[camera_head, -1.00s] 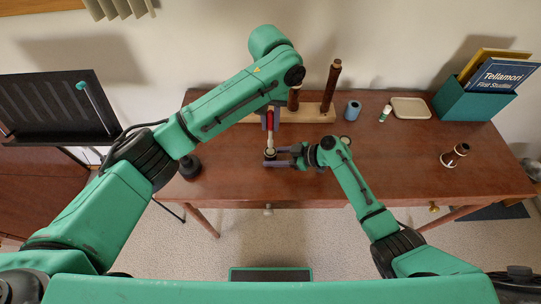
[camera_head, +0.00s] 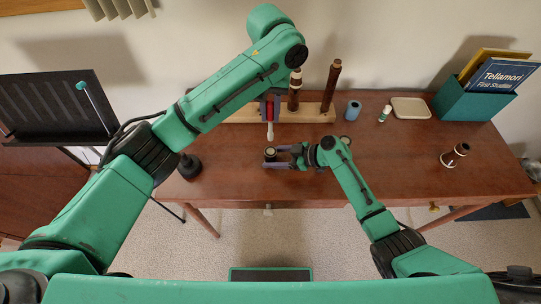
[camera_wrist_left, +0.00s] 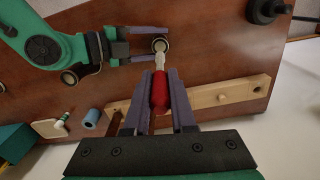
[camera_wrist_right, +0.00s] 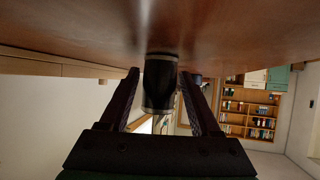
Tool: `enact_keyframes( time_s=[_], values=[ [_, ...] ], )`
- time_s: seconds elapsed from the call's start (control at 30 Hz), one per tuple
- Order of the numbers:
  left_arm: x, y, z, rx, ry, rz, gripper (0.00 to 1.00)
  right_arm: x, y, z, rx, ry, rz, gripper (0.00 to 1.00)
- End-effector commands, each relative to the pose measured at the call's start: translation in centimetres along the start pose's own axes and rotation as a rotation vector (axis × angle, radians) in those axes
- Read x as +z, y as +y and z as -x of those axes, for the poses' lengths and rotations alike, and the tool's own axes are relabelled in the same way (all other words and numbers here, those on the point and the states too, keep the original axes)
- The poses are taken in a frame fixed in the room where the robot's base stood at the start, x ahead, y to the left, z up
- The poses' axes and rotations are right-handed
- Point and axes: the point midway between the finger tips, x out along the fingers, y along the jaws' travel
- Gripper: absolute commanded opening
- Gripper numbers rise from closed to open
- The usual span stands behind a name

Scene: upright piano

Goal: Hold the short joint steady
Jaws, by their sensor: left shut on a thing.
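The short joint (camera_head: 270,154), a dark cylinder with a pale ring at its top, stands upright on the table. My right gripper (camera_head: 276,157) has one finger on each side of it, low at the table. In the right wrist view the dark joint (camera_wrist_right: 160,84) sits between the fingers, with a narrow gap at the left one. The left wrist view also shows space between fingers and joint (camera_wrist_left: 160,45). My left gripper (camera_wrist_left: 160,90) is shut on a red-handled tool (camera_wrist_left: 160,92) with a pale tip.
A wooden stand (camera_head: 240,117) with upright dark joints (camera_head: 332,85) is at the table's back. The front right tabletop is clear.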

Motion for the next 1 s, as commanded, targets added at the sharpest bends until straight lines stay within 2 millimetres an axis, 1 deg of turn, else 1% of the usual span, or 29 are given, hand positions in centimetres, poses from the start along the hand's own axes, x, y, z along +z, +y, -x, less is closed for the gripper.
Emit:
enact_keyframes(
  time_s=[0.3, 0.4, 0.47, 0.53, 0.7, 0.8, 0.9, 1.0],
  values=[
    [0.0, 0.0, 0.0, 0.0, 0.0, 0.0, 0.0, 0.0, 0.0, 0.0, 0.0, 0.0, 0.0, 0.84],
    [0.0, 0.0, 0.0, 0.0, 0.0, 0.0, 0.0, 0.1, 0.0, 0.6, 0.001, 0.0, -0.001, 0.84],
    [0.0, 0.0, 0.0, 0.0, 0.0, 0.0, 0.0, 0.1, 0.1, 1.5, 0.003, 0.0, 0.0, 0.84],
    [0.0, 0.0, 0.0, 0.0, 0.0, 0.0, 0.0, 0.2, 0.0, 3.0, 0.002, -0.003, 0.002, 0.84],
    [0.0, 0.0, 0.0, 0.0, 0.0, 0.0, 0.0, 0.2, 0.1, 7.8, 0.003, -0.004, 0.0, 0.84],
    [0.0, 0.0, 0.0, 0.0, 0.0, 0.0, 0.0, 0.2, 0.0, 10.1, 0.001, -0.004, 0.001, 0.84],
    [0.0, 0.0, 0.0, 0.0, 0.0, 0.0, 0.0, 0.1, 0.0, 11.5, 0.0, -0.002, 0.0, 0.84],
    [0.0, 0.0, 0.0, 0.0, 0.0, 0.0, 0.0, 0.0, 0.0, 12.0, -0.001, -0.001, 0.0, 0.84]
  ],
)
